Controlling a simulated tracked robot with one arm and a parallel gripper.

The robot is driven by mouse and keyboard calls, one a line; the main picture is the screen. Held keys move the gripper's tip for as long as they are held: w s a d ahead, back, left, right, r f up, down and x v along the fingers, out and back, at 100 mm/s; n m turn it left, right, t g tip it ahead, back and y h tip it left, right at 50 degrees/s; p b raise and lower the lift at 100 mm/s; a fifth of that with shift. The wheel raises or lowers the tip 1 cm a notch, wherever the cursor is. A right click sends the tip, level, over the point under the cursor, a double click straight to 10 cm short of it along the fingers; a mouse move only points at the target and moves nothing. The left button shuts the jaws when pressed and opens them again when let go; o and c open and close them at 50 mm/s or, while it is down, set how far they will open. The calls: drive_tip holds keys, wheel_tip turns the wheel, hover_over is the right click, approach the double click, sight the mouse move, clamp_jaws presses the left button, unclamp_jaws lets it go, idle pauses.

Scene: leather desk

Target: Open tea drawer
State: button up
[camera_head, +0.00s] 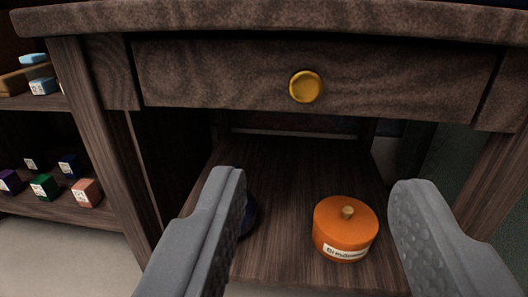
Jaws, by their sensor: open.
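A dark wooden drawer (220,75) with a round brass knob (305,87) sits under the desk top. The drawer front looks flush with the frame, so it appears shut. My gripper (315,190) is open and empty in the lower part of the view, one finger at the left and one at the right. The fingertips show below the knob and apart from it in the picture.
An orange lidded pot (346,230) stands on the shelf (290,165) below the drawer, seen between my fingers. A dark blue object (248,215) is partly hidden behind the left finger. Side shelves (75,205) at the left hold several small coloured boxes.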

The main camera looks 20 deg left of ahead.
sight(307, 87)
drive_tip(key=b+x, duration=0.1)
drive_tip(key=x, duration=0.3)
drive_tip(key=b+x, duration=0.1)
drive_tip(key=x, duration=0.3)
drive_tip(key=b+x, duration=0.1)
drive_tip(key=x, duration=0.3)
drive_tip(key=shift+w+a+f, duration=0.15)
drive_tip(key=shift+f, duration=0.15)
drive_tip(key=shift+w+a+r+b, duration=0.15)
drive_tip(key=shift+w+b, duration=0.15)
drive_tip(key=shift+w, duration=0.3)
clamp_jaws()
